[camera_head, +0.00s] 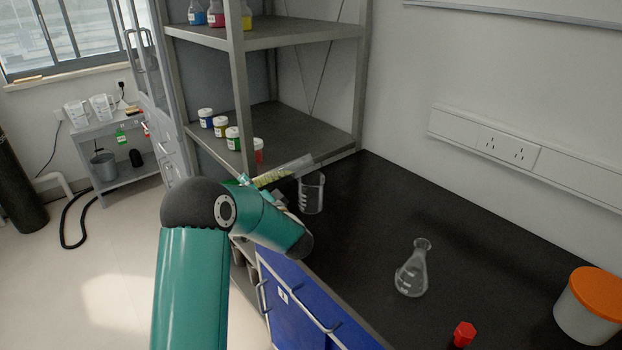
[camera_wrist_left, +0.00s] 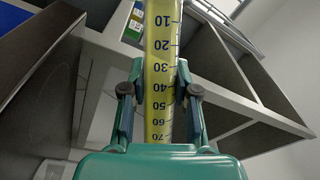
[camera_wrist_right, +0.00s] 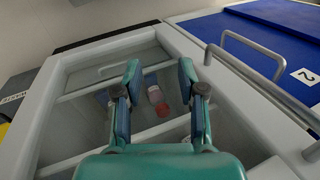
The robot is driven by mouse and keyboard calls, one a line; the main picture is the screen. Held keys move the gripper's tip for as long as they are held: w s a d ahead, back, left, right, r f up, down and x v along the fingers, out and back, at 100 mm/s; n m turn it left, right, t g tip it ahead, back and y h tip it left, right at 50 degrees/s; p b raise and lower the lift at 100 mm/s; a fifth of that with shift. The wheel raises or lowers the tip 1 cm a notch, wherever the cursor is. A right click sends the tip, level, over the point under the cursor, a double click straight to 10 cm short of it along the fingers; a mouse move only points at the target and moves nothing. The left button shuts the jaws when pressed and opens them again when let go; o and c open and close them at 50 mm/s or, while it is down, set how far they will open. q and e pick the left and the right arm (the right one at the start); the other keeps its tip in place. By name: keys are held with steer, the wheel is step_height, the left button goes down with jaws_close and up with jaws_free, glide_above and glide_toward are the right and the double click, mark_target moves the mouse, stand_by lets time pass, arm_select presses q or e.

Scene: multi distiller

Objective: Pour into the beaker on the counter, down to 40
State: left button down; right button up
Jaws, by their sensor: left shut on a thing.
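My left gripper (camera_wrist_left: 160,75) is shut on a graduated cylinder (camera_wrist_left: 160,50) holding yellow liquid; the printed marks 10 to 70 show in the left wrist view. In the head view the cylinder (camera_head: 285,171) lies steeply tilted, almost level, with its clear end to the right above the beaker (camera_head: 311,194). The beaker stands upright on the black counter (camera_head: 350,225); its liquid level is too small to tell. My left arm hides much of its gripper in the head view.
An Erlenmeyer flask (camera_head: 412,272), a red-capped item (camera_head: 463,334) and an orange-lidded tub (camera_head: 589,306) stand on the counter at right. A shelf (camera_head: 290,130) with several small jars is behind the cylinder. The counter between beaker and flask is clear.

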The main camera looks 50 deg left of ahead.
arm_select(q)
steer(key=shift+s+r, duration=0.15)
steer(key=shift+a, duration=0.1)
stand_by(0.3)
steer(key=shift+m, duration=0.4)
steer(key=shift+s+r, duration=0.1)
steer(key=shift+r, duration=0.1)
steer(key=shift+s+a+r+m+t+y+p, duration=0.15)
steer(key=shift+r+m+t+y+p, duration=0.1)
steer(key=shift+r+m+p, duration=0.25)
steer(key=shift+s+a+r+m+t+y+p, duration=0.15)
steer(key=shift+r+m+y+p, duration=0.25)
steer(key=shift+r, duration=0.3)
stand_by(1.3)
steer(key=shift+r+m, duration=0.4)
steer(key=shift+m, duration=0.3)
stand_by(3.1)
